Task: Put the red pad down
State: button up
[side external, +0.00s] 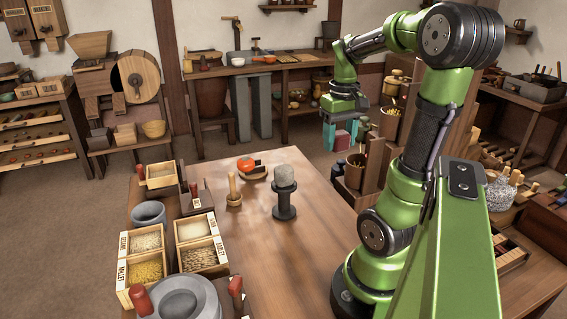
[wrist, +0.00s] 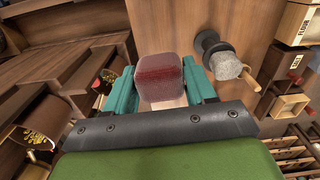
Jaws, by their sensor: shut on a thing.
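The red pad (wrist: 160,78) is a rounded dark-red block with a paler lower part. It sits between the teal fingers of my gripper (wrist: 162,92) in the wrist view, and the fingers are shut on it. In the side external view my gripper (side external: 342,134) hangs in the air beyond the far right edge of the table (side external: 255,222). The red pad (side external: 342,138) shows there only as a small patch between the fingers. In the wrist view the table top (wrist: 185,30) lies below, partly hidden behind the pad.
A grey stone on a dark spool stand (side external: 284,190), a wooden pestle (side external: 233,190) and a dish with a red-orange thing (side external: 250,168) stand on the table. Grain boxes (side external: 143,262) line its left side. The middle front is clear. A pot (side external: 355,171) stands close below my gripper.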

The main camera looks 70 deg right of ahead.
jog(key=w+a+n, duration=0.7)
jog(key=w+n, duration=0.2)
jog(key=w, duration=0.3)
jog(key=n, duration=0.8)
send_over(240, 235)
notch_tip(240, 235, down, 17)
jog(key=shift+r, duration=0.2)
jog(key=shift+f, duration=2.25)
jog(key=shift+f, duration=0.1)
jog(key=o, duration=1)
